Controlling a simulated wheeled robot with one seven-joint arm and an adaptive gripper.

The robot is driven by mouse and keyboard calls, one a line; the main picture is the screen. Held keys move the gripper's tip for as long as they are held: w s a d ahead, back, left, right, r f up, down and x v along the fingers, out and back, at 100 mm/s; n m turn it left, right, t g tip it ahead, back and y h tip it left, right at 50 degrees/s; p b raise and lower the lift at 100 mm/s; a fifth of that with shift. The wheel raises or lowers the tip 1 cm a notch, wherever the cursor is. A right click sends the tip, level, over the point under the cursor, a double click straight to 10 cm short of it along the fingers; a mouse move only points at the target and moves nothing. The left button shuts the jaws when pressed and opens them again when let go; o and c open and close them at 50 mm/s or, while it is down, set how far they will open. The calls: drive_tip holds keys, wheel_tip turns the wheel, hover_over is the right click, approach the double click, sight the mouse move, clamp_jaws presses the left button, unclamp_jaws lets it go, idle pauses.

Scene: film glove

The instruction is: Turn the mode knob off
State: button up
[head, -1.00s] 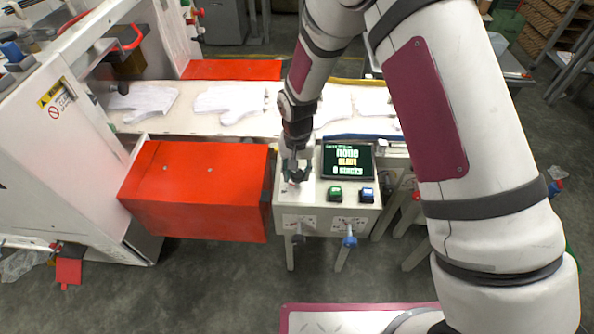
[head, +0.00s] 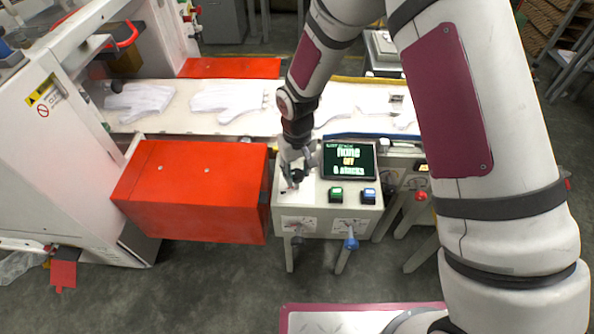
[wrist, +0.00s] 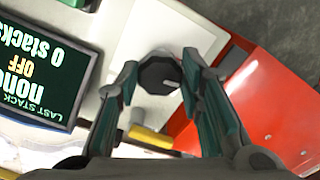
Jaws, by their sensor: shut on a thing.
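The mode knob (wrist: 158,73) is a dark round knob on the light top of the control box (head: 327,218). In the wrist view it sits between the two fingers of my gripper (wrist: 160,78). In the head view my gripper (head: 293,182) is low over the left part of the box and mostly hides the knob. The gripper is shut on the knob. The display (head: 348,160) beside it reads "none", "OFF" in yellow and "0 stacks"; it also shows upside down in the wrist view (wrist: 40,70).
A green button (head: 336,194) and a blue button (head: 368,195) sit below the display. A red box (head: 190,190) stands close on the left. White gloves (head: 225,97) lie on the conveyor behind.

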sight(297, 174)
idle(0.3)
drive_tip(key=o, duration=1.1)
drive_tip(key=shift+o, duration=0.2)
drive_tip(key=shift+r, duration=0.15)
wheel_tip(297, 174, up, 12)
